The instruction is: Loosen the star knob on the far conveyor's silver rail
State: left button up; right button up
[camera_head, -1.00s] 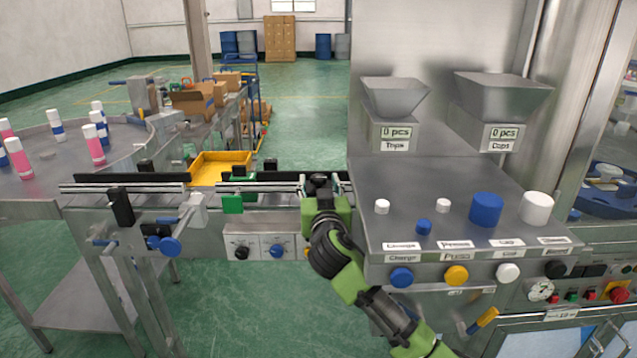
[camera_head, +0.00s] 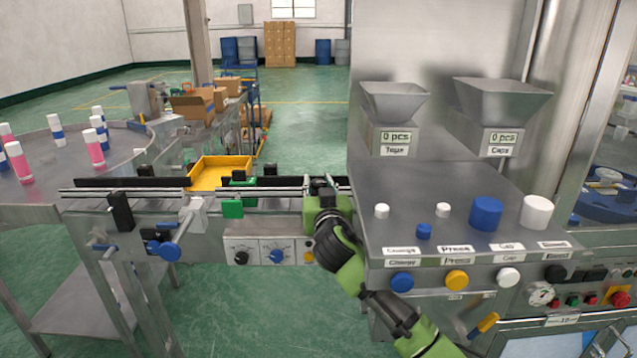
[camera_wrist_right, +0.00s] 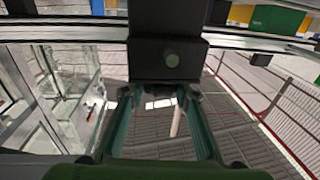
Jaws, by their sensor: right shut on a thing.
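The silver rail (camera_head: 255,191) runs along the conveyor in the head view and ends near my right gripper (camera_head: 322,184). My right gripper reaches up to the rail's right end from below. In the right wrist view, its two fingers (camera_wrist_right: 160,92) close on a dark part beneath a black clamp block (camera_wrist_right: 168,60) with a round greenish end. The gripped part is mostly hidden, and I cannot make out a star shape. A blue knob (camera_head: 169,252) hangs at the left, below a grey clamp (camera_head: 195,215), well apart from my gripper. My left gripper is not in view.
The machine's steel table (camera_head: 440,190) with caps and hoppers stands close on the right. A control box (camera_head: 258,250) with knobs sits under the rail, left of my arm. A yellow tray (camera_head: 220,174) lies behind the rail. The green floor is clear in front.

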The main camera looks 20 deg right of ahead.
jog(key=shift+n+y, duration=0.5)
jog(key=shift+y, duration=0.3)
jog(key=o, duration=1.1)
jog(key=s, duration=0.7)
jog(key=shift+s+a+f, duration=0.15)
jog(key=shift+a+f, duration=0.1)
jog(key=shift+a, duration=0.1)
